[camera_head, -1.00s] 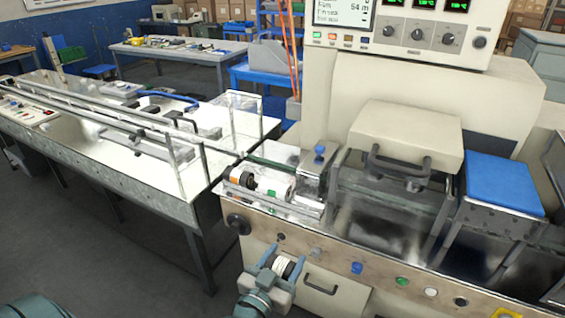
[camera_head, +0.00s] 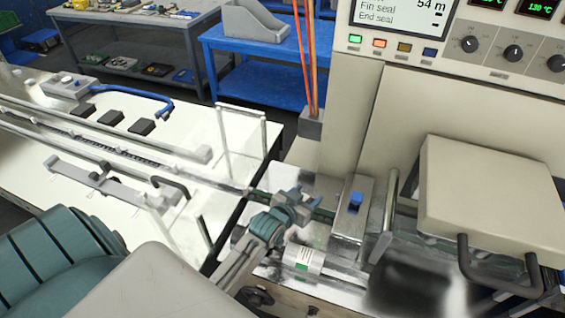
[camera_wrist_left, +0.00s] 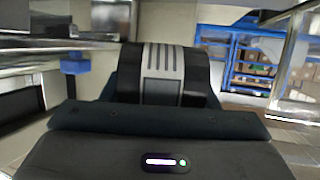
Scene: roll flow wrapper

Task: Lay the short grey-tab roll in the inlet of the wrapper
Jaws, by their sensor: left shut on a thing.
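My left gripper (camera_head: 292,208) is over the wrapper's infeed end, where the dark conveyor strip meets the metal housing. In the left wrist view it is shut on a dark roll with a pale grey ribbed band, the grey-tab roll (camera_wrist_left: 162,75). In the head view the gripper hides most of that roll, and I cannot tell whether it touches the surface below. The cream wrapper (camera_head: 350,120) stands behind and to the right. My right gripper is not in view.
A white roll with a green tab (camera_head: 303,258) lies in front of the gripper. Thin rails rise at the left conveyor table (camera_head: 120,215). The cream cover (camera_head: 490,200) stands at the right.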

